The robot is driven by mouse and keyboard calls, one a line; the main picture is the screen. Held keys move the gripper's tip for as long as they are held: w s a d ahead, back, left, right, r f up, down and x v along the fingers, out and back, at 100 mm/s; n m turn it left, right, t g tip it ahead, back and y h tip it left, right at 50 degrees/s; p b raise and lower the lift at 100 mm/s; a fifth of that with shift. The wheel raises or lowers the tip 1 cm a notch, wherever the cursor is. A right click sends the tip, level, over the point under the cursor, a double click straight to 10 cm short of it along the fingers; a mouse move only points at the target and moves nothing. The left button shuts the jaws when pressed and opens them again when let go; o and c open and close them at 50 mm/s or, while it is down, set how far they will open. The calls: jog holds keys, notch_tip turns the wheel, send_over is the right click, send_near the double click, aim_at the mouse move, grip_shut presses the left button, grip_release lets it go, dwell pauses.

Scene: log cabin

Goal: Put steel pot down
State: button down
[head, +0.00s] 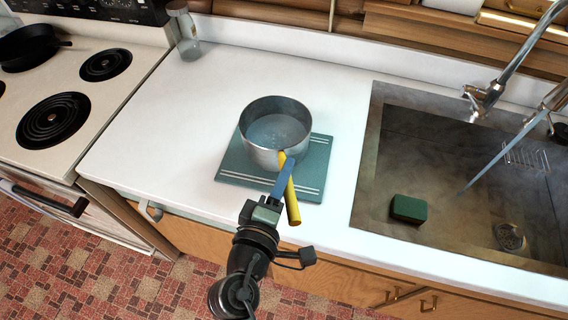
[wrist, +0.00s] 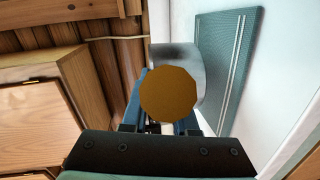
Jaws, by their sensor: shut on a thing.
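The steel pot (head: 262,155) is over a teal mat with white stripes (head: 229,172) on the white counter.
A sink (head: 440,170) with a green sponge (head: 408,209) and a running faucet (head: 484,97) is to the right. A stove (head: 60,90) with a black pan (head: 28,46) is to the left. A glass jar (head: 186,35) stands at the back. The counter left of the mat is clear.

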jog(key=shift+w+f+b, duration=0.1)
jog(key=shift+f+b, duration=0.3)
jog(key=shift+f, duration=1.4)
jog(key=c, duration=1.1)
grip_release()
jog(key=shift+f, duration=0.3)
jog(key=o, duration=0.4)
